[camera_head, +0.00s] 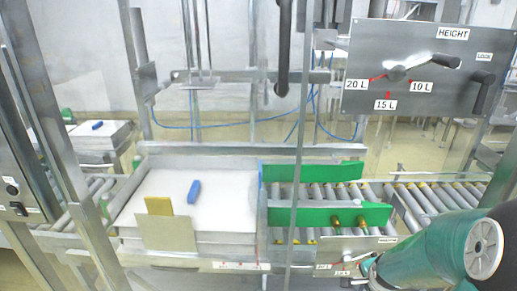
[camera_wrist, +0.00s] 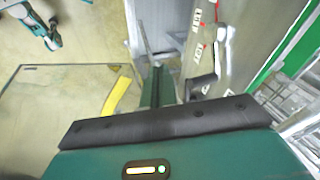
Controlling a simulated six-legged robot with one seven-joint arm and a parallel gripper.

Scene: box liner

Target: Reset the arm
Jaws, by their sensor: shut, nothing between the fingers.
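My gripper (camera_wrist: 160,80) shows in the wrist view, its two dark green fingers together at the middle, with nothing seen between them. Behind the fingers are the black bar and the teal hand with a small lit indicator. A thick teal part of my arm (camera_head: 440,255) shows at the lower right of the head view. The gripper itself cannot be made out there.
In the head view, a control panel (camera_head: 425,68) with levers hangs at the upper right. A white-lined box (camera_head: 155,190) sits left of centre, with a blue object (camera_head: 194,190) on it. Green rails (camera_head: 330,215) flank the roller conveyor (camera_head: 440,200). Metal posts stand around.

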